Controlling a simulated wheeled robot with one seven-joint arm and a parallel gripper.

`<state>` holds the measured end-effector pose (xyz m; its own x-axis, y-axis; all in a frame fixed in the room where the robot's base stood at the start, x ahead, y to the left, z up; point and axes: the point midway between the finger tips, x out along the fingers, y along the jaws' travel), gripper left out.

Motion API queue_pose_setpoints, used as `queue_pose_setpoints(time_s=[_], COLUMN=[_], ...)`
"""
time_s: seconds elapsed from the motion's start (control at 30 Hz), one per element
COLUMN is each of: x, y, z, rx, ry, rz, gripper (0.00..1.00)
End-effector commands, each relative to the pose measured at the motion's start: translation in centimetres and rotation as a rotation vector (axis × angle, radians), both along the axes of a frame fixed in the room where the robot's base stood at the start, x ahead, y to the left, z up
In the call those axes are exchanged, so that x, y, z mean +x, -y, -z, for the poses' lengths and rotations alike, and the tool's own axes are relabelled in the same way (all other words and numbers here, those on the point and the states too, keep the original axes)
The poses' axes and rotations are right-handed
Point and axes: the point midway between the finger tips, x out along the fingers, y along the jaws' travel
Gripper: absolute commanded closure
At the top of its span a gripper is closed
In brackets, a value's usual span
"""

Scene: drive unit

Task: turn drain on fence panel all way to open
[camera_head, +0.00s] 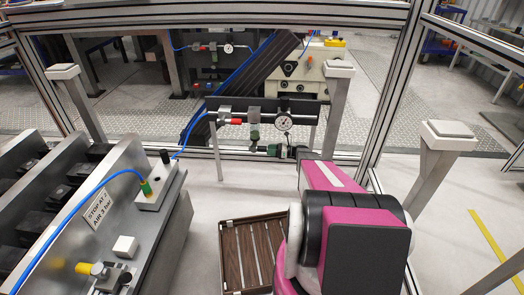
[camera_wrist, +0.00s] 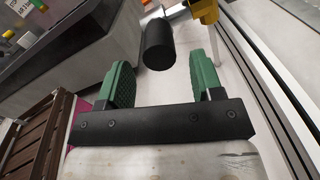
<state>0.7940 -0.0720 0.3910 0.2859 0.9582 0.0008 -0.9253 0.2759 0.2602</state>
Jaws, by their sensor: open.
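The air unit (camera_head: 255,114) is mounted on a dark rail across the fence panel in the head view, with a red part, a round gauge (camera_head: 284,123) and a green-tinted bowl (camera_head: 254,132). My gripper (camera_head: 268,150) is just below the bowl and gauge, reaching in from the right. In the wrist view my gripper (camera_wrist: 160,72) is open, with its two green fingers apart. A black cylinder (camera_wrist: 159,42) lies ahead, between the fingertip lines, with clear gaps on both sides. I cannot tell for sure whether it is the drain. The drain's setting is not readable.
A grey bench (camera_head: 95,215) with a sign, a blue hose and a second valve stands at left. A brown slatted crate (camera_head: 229,255) is on the floor below my arm. Fence posts (camera_head: 334,110) stand near my gripper. A yellow part (camera_wrist: 205,10) is beside the cylinder.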

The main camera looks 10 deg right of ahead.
Motion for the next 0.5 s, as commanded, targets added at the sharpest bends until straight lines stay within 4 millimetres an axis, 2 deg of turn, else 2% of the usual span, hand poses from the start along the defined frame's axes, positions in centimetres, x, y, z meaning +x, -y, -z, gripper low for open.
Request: queue_pose_setpoints(time_s=[0.1, 0.23, 0.5], x=[0.6, 1.1, 1.5], y=[-2.1, -3.7, -5.0], z=[0.0, 0.0, 0.0], rx=[0.000, -0.001, -0.001], ry=[0.001, 0.001, 0.001], rz=[-0.001, 0.000, 0.001], gripper=[0.40, 0.40, 0.40])
